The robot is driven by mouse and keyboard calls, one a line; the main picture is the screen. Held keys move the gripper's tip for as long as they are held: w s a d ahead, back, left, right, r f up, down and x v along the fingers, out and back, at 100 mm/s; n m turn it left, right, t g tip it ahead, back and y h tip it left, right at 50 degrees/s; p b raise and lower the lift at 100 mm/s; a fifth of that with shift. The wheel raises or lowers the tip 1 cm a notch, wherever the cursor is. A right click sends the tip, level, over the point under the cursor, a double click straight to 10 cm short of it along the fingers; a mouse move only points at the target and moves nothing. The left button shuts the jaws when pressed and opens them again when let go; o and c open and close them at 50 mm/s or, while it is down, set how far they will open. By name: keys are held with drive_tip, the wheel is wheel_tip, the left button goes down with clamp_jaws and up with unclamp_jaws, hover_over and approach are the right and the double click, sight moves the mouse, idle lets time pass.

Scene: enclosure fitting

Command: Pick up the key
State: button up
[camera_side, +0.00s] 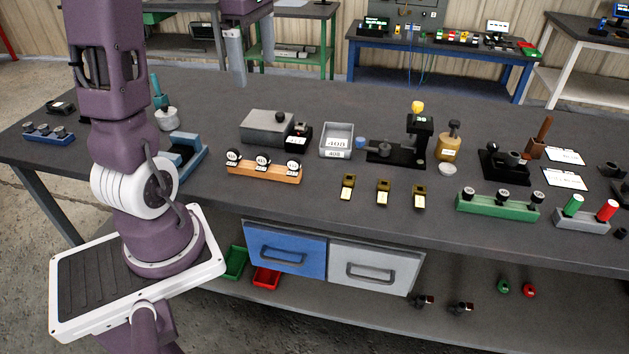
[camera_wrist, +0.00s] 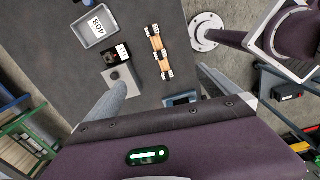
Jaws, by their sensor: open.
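My gripper (camera_side: 253,70) is at the top of the side view, above the far part of the bench, with its two pale grey fingers apart and nothing between them. The fingers also show in the wrist view (camera_wrist: 160,90). I cannot pick out a key for certain. An orange block (camera_side: 263,173) bears three round dark pieces with white faces; it also shows in the wrist view (camera_wrist: 157,44). Three small brass-and-black pieces with pale tags (camera_side: 383,191) lie in a row on the bench. The gripper is well apart from all of these.
A grey box (camera_side: 267,127), a labelled grey tray (camera_side: 337,140), a blue vise-like fixture (camera_side: 185,160), a black stand (camera_side: 418,135) and a green block (camera_side: 497,206) stand on the dark bench (camera_side: 310,215). Blue and grey drawers (camera_side: 285,250) hang below. The bench's front strip is mostly clear.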

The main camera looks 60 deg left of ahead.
drive_tip(key=s+d+r+m+t, duration=0.1)
drive_tip(key=s+d+m, duration=0.1)
drive_tip(key=d+m, duration=0.6)
drive_tip(key=s+d+r+m+t, duration=0.1)
drive_tip(key=s+d+m+t, duration=0.1)
drive_tip(key=d+m, duration=0.6)
drive_tip(key=s+d, duration=0.1)
drive_tip(key=d, duration=0.2)
drive_tip(key=shift+s+r+t, duration=0.15)
drive_tip(key=shift+s+t, duration=0.15)
drive_tip(key=s+d+f+m, duration=0.1)
drive_tip(key=s+m, duration=0.1)
drive_tip(key=m, duration=0.1)
drive_tip(key=s+d+f+m+t, duration=0.1)
drive_tip(key=s+d+m, duration=0.1)
drive_tip(key=m, duration=0.1)
drive_tip(key=s+d+m, duration=0.2)
drive_tip(key=m, duration=0.1)
drive_tip(key=shift+d+f+t, duration=0.25)
drive_tip(key=shift+f+t, duration=0.15)
drive_tip(key=shift+c, duration=1.3)
drive_tip(key=shift+s+d+f+m, duration=0.1)
drive_tip(key=shift+m, duration=0.4)
drive_tip(key=c, duration=1.1)
